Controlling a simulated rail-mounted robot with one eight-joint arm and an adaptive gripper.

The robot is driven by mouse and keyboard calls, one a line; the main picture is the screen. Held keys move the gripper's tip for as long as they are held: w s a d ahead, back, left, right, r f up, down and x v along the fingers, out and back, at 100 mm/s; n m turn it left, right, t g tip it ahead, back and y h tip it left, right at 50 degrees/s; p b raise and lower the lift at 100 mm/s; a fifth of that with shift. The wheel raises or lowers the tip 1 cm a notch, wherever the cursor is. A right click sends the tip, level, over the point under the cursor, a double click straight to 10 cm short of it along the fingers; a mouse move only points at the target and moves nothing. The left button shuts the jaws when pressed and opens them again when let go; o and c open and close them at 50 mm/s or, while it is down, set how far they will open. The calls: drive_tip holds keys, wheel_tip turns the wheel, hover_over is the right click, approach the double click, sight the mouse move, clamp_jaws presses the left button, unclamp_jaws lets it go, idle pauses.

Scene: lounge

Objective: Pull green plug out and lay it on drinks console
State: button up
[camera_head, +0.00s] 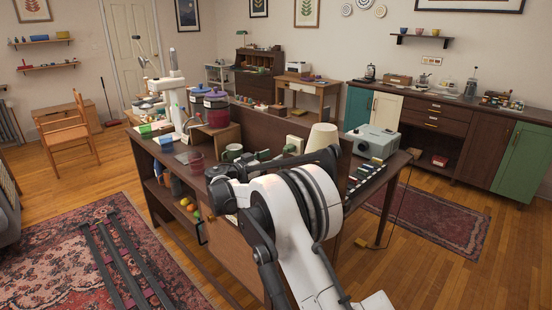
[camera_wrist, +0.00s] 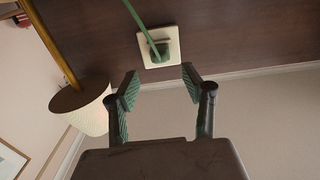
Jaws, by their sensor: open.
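The green plug (camera_wrist: 160,51) sits in a white socket plate (camera_wrist: 158,47) on a brown panel, with its green cord running up from it in the wrist view. My gripper (camera_wrist: 159,83) is open and empty, its two green-padded fingers apart just short of the plug, one towards each side of it. In the head view my arm covers the gripper, and I cannot make out the plug; a pale plate (camera_head: 294,144) shows on the panel there. I cannot tell for sure which furniture is the drinks console; a long sideboard (camera_head: 455,107) stands at the back right.
A cream lampshade (camera_head: 323,137) stands close to my gripper; it also shows in the wrist view (camera_wrist: 88,118). A grey machine (camera_head: 377,141) and small items crowd the desk at right. Pots (camera_head: 217,108) and a white stand (camera_head: 175,105) are at left.

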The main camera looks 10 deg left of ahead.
sight(284, 151)
drive_tip(key=shift+p+x, duration=0.3)
drive_tip(key=shift+x, duration=0.95)
drive_tip(key=shift+b+x, duration=0.3)
drive_tip(key=shift+x, duration=2.95)
clamp_jaws()
